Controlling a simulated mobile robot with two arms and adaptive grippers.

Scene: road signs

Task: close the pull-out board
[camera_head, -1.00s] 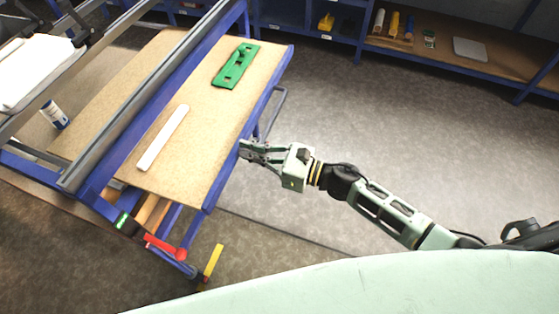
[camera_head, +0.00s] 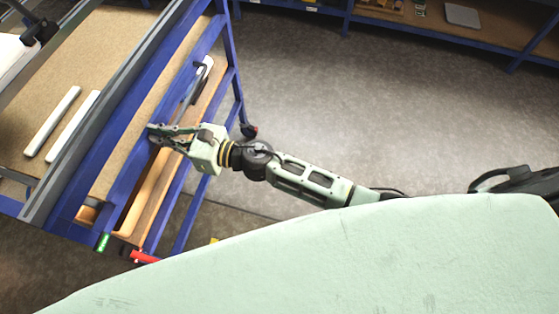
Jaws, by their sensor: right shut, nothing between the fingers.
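The pull-out board (camera_head: 117,168) shows as a narrow brown strip between the workbench's grey rail (camera_head: 100,125) and the board's blue front edge (camera_head: 125,185). Most of its surface is out of sight behind the rail. My right gripper (camera_head: 157,133) is shut and empty, with its fingertips at the blue front edge, about midway along it. They look to be against it, though exact contact is hard to tell. My left gripper is not in view.
Two white strips (camera_head: 52,121) lie left of the rail. Lower wooden shelving (camera_head: 153,205) and a red handle (camera_head: 144,257) are below the board. Open grey floor (camera_head: 350,110) lies to the right, with blue shelving (camera_head: 400,30) at the back.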

